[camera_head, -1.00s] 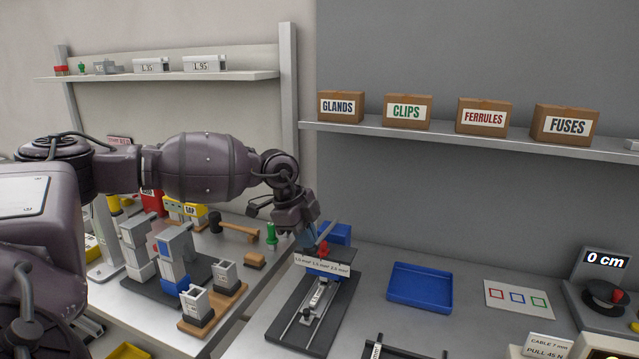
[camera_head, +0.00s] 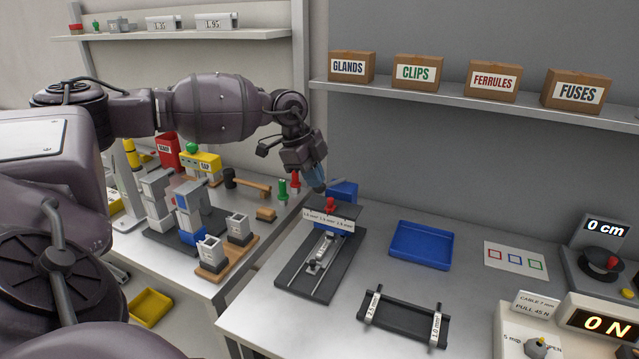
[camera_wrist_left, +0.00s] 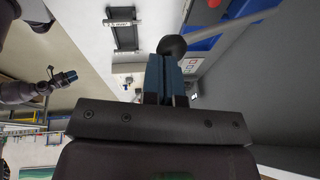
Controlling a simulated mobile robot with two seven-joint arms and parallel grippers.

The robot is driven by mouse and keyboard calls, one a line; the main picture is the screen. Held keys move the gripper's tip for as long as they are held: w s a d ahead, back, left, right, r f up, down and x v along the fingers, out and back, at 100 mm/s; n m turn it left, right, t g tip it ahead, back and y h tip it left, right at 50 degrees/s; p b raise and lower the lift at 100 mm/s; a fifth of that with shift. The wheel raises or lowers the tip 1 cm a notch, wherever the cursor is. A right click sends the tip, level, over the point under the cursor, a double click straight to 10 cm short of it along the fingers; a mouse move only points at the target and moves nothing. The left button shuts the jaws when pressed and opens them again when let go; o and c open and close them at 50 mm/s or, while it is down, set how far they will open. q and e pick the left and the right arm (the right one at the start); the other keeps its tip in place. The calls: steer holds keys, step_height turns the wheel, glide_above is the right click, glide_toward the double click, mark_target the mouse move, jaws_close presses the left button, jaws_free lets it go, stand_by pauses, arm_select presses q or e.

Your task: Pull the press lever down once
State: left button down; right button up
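The press (camera_head: 328,222) stands on a dark base with rails, with a red part on top and a size label across its front. My left gripper (camera_head: 316,180) is just above and behind its top in the head view. In the left wrist view, the black ball knob of the lever (camera_wrist_left: 172,46) is at the tips of my left gripper (camera_wrist_left: 163,70), its pale rod running to the upper right. The blue fingers are close together; the knob lies at their ends, not between them. Contact is unclear. My right gripper (camera_wrist_left: 66,77) shows small at the left.
A blue tray (camera_head: 421,245) lies right of the press, and a black cable holder (camera_head: 403,318) in front of it. On the left bench are a wooden-handled mallet (camera_head: 247,186) and another fixture (camera_head: 188,212). A shelf (camera_head: 450,101) with labelled boxes runs behind.

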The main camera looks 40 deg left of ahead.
arm_select(q)
steer(key=s+v, duration=0.2)
steer(key=v, duration=0.7)
steer(key=shift+b, duration=0.3)
arm_select(e)
steer(key=shift+s+f, duration=0.45)
steer(key=shift+f, duration=0.2)
arm_select(q)
steer(key=shift+d+r, duration=0.15)
arm_select(e)
steer(key=shift+w+a+r, duration=0.1)
steer(key=shift+w+r, duration=0.4)
steer(key=shift+w, duration=0.1)
steer(key=shift+s+f, duration=0.1)
steer(key=shift+s, duration=0.05)
